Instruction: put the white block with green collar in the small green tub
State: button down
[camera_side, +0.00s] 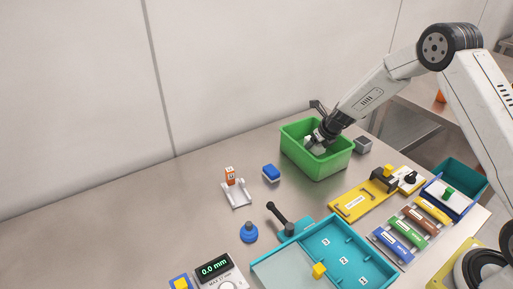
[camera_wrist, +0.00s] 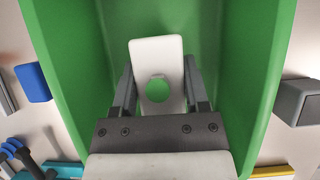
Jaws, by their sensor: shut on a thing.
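The green tub (camera_side: 318,168) stands on the metal table near the wall, and its green walls fill the sides of the wrist view (camera_wrist: 258,75). My gripper (camera_side: 317,139) reaches down into the tub's opening. In the wrist view my gripper (camera_wrist: 158,88) is shut on the white block with green collar (camera_wrist: 153,52), one dark finger on each side. The block shows a round green patch on its face. In the side view the block (camera_side: 318,149) is a small pale shape between the tub walls, partly hidden by the gripper. Whether it touches the tub floor I cannot tell.
A grey cube (camera_side: 363,145) stands right of the tub, and a blue block (camera_side: 271,173) stands left of it. A yellow plate (camera_side: 352,203), a teal compartment tray (camera_side: 372,270) and a teal bin (camera_side: 466,176) lie in front and to the right. The table's far left is clear.

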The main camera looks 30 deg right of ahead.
aim_at(314, 150)
jog(key=shift+f, duration=1.4)
jog(key=shift+f, duration=0.2)
jog(key=shift+c, duration=0.4)
grip_release()
jog(key=shift+r, duration=0.2)
jog(key=shift+s+r, duration=0.3)
jog(key=shift+r, duration=0.2)
jog(key=v, duration=1.1)
